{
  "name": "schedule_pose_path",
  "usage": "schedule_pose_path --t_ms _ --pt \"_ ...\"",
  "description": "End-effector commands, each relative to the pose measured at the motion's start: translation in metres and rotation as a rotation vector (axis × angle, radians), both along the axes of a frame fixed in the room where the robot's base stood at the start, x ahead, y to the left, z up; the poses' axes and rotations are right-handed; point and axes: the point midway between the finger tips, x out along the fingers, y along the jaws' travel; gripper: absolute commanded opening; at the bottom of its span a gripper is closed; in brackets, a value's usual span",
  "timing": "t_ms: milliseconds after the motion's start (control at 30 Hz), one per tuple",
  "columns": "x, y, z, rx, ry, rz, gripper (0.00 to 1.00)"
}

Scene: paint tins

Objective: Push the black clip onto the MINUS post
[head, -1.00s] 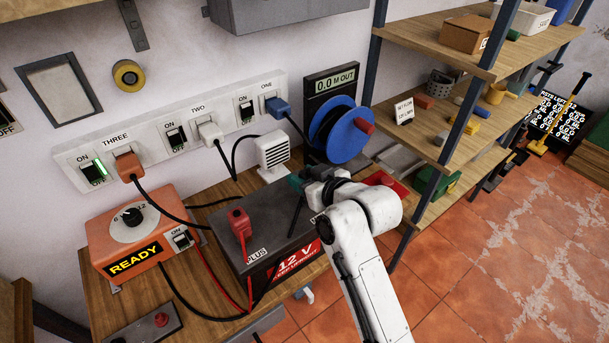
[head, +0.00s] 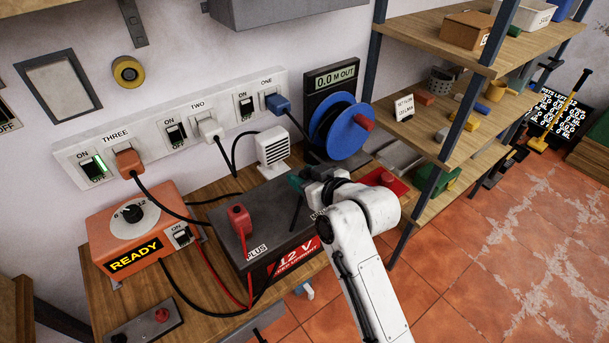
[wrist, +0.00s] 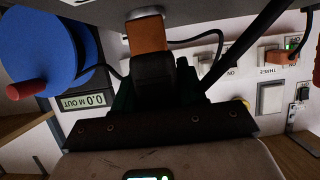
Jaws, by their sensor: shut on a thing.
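My gripper (head: 297,182), with dark green fingers, is over the far right end of the dark battery (head: 240,212). It is shut on the black clip (wrist: 153,72), which shows in the wrist view with an orange-brown front part (wrist: 147,35) reaching to the grey edge of the battery. In the head view my gripper and arm mostly hide the clip. A red clip (head: 239,217) stands at the PLUS end.
The orange charger (head: 140,230) reading READY is left of the battery. A white heater (head: 273,148), a blue cable reel (head: 340,128) and a socket strip (head: 190,125) are behind. Shelves (head: 447,150) stand at right. Red and black leads cross the bench at front left.

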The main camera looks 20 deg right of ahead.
Motion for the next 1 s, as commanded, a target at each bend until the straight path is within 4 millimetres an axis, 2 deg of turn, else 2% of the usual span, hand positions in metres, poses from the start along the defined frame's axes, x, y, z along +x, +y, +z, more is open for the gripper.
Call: schedule_pose_path --t_ms 67,100,367,733,867,1000 --pt "0.0 0.0 -0.003 -0.001 0.003 0.0 0.19" --pt "0.0 0.0 -0.003 -0.001 0.003 0.0 0.44" --pt "0.0 0.0 -0.002 -0.001 0.003 0.0 0.69" --pt "-0.005 -0.002 -0.001 0.0 0.002 0.0 0.7" --pt "-0.018 -0.008 0.004 0.0 0.001 -0.001 0.7" --pt "-0.04 -0.016 0.013 0.001 0.0 -0.001 0.7"
